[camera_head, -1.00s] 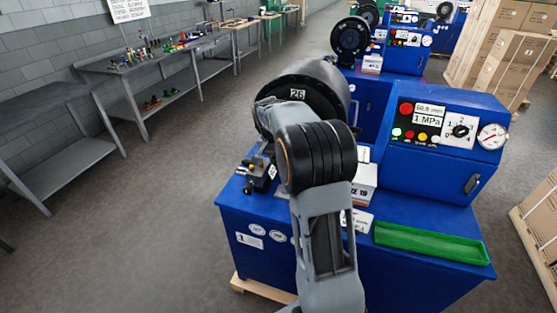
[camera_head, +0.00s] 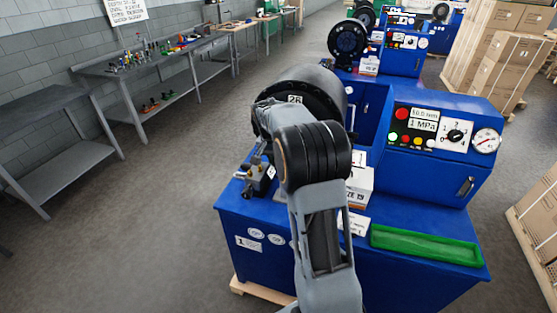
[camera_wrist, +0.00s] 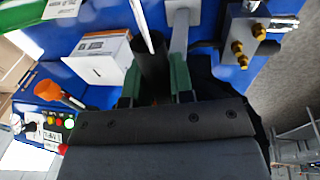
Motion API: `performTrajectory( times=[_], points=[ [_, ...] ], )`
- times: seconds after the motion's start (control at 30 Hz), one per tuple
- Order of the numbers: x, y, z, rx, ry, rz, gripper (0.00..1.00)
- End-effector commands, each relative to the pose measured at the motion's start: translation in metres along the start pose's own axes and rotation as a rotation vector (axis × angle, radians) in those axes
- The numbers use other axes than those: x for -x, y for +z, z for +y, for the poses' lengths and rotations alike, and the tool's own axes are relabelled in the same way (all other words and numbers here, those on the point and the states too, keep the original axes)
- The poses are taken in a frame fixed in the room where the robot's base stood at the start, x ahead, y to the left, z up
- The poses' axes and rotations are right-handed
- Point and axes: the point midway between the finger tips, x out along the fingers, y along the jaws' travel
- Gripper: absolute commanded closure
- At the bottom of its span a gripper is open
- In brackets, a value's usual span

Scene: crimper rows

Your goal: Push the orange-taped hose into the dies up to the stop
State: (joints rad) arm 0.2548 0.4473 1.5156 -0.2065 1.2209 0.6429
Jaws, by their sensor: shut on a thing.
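My gripper (camera_wrist: 154,88) shows in the wrist view, shut on a dark hose (camera_wrist: 152,68) between its green-padded fingers. The hose's orange tape cannot be made out clearly. In the head view my arm hides the gripper and the hose. The crimper's round black head (camera_head: 325,88), marked 26, stands on the blue machine behind my arm. Its dies are hidden by the arm, and in the wrist view I cannot make them out, so how the hose end sits to them cannot be told.
A white box (camera_wrist: 103,62) stands beside the gripper. A block with brass fittings (camera_wrist: 243,35) is on the other side. An orange tool-like thing (camera_wrist: 60,95) shows near the control panel (camera_head: 430,125). A green tray (camera_head: 425,246) lies at the machine's front right.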

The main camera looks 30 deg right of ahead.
Motion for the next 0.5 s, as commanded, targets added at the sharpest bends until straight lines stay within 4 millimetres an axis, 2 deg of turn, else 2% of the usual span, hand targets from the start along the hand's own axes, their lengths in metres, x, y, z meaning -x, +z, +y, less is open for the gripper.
performTrajectory(
  times=[0.23,0.27,0.5],
  points=[
    [0.0011,-0.0005,0.0001,0.0,-0.001,0.002,1.0],
    [0.0011,-0.0005,0.0001,0.0,-0.001,0.002,0.76],
    [0.0006,-0.0002,0.0001,0.0,0.0,0.0,0.53]
  ],
)
